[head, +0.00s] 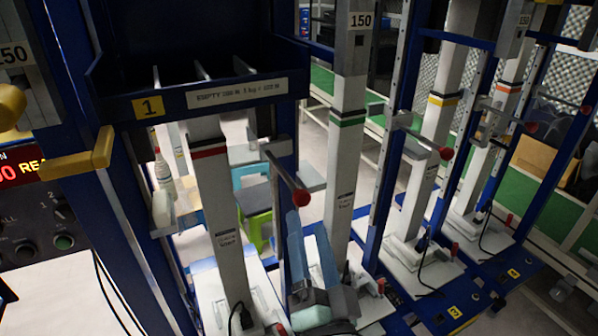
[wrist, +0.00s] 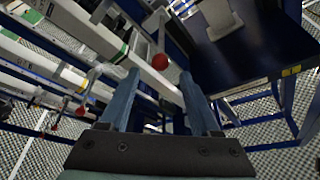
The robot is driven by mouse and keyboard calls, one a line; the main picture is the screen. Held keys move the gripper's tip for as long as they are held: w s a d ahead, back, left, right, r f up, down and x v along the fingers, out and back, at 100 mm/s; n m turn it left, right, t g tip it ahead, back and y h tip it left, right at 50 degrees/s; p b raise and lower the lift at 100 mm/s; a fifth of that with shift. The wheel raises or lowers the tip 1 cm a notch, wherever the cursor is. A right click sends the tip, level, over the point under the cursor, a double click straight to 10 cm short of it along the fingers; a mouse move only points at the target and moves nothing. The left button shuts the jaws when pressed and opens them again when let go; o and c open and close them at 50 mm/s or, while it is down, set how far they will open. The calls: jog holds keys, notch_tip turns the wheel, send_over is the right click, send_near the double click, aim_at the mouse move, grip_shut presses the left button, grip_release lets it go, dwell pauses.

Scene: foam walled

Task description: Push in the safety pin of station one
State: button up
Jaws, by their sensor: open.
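A metal pin with a red ball knob (head: 300,197) sticks out toward me from the frame of station one, which bears a yellow label "1" (head: 148,107). A length of the pin's rod shows behind the knob. My gripper (head: 307,226) is just below the knob, its blue fingers pointing up. In the wrist view, my gripper (wrist: 158,80) is open, and the red knob (wrist: 160,62) appears between and slightly beyond the fingertips. Nothing shows between the fingers. I cannot tell whether a finger touches the knob.
A white column (head: 222,220) with a red band stands left of my gripper. A green-banded column (head: 342,180) stands close on the right. A dark blue tray (head: 200,75) overhangs above. A console (head: 50,215) is at the left. Other stations with red knobs stand farther right.

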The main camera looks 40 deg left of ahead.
aim_at(282, 172)
jog(key=p+x, duration=0.2)
jog(key=x, duration=0.7)
jog(key=shift+w+a, duration=0.15)
jog(key=shift+a, duration=0.05)
grip_shut()
dwell(1.0)
